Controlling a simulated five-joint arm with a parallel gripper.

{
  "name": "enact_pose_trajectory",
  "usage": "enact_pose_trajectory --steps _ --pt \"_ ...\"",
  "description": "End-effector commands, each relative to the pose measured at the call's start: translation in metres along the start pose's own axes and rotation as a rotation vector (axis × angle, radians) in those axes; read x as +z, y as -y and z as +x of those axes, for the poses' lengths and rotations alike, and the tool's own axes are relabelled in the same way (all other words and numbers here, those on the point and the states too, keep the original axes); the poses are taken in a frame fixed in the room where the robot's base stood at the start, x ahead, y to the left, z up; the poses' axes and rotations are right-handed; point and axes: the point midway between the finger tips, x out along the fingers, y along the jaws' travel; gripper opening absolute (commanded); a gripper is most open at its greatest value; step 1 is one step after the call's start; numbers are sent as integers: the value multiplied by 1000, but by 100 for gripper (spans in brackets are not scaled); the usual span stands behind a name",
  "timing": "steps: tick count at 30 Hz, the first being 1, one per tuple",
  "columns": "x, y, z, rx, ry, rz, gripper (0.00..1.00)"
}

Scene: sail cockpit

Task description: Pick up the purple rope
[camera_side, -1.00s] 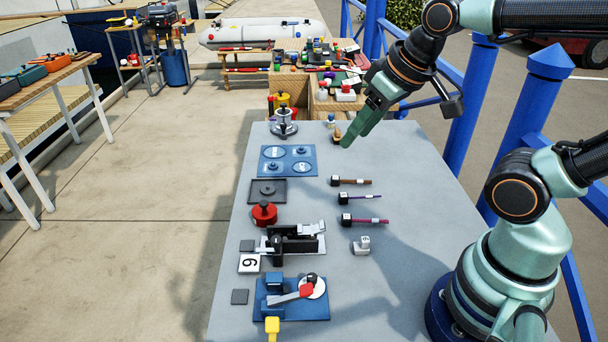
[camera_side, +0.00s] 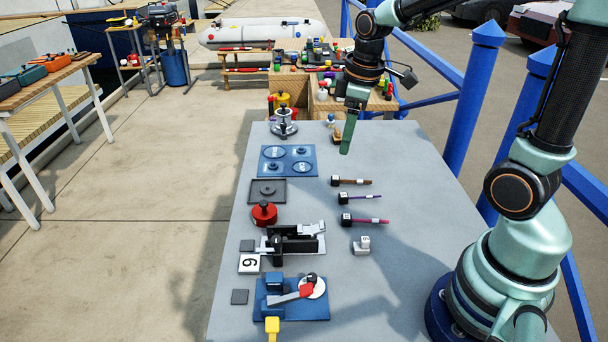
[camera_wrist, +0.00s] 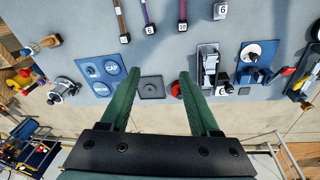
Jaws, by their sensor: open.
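The purple rope (camera_side: 366,197) lies straight on the grey table, its left end in a small black block. It is the middle one of three short ropes. In the wrist view the purple rope (camera_wrist: 146,12) runs to the top edge, its far part out of frame. My gripper (camera_side: 346,151) hangs above the table beyond the ropes, pointing down. In the wrist view my gripper (camera_wrist: 157,80) has its two green fingers wide apart with nothing between them. It does not touch the rope.
A brown rope (camera_side: 357,182) lies behind the purple one and a magenta rope (camera_side: 372,221) in front. A white block (camera_side: 361,246) is nearer the camera. A blue plate (camera_side: 288,160), red knob (camera_side: 264,213) and clamps stand left.

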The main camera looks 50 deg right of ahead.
Motion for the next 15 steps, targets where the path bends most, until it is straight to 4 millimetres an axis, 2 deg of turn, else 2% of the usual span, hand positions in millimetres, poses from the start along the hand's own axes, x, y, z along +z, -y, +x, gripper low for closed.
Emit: enact_pose_trajectory --steps 1,6,15 --pt "1 -8 14 -25 32 -47 62" --pt "6 -28 48 -89 91 -202 62" --pt "12 -39 77 -138 120 -309 62"
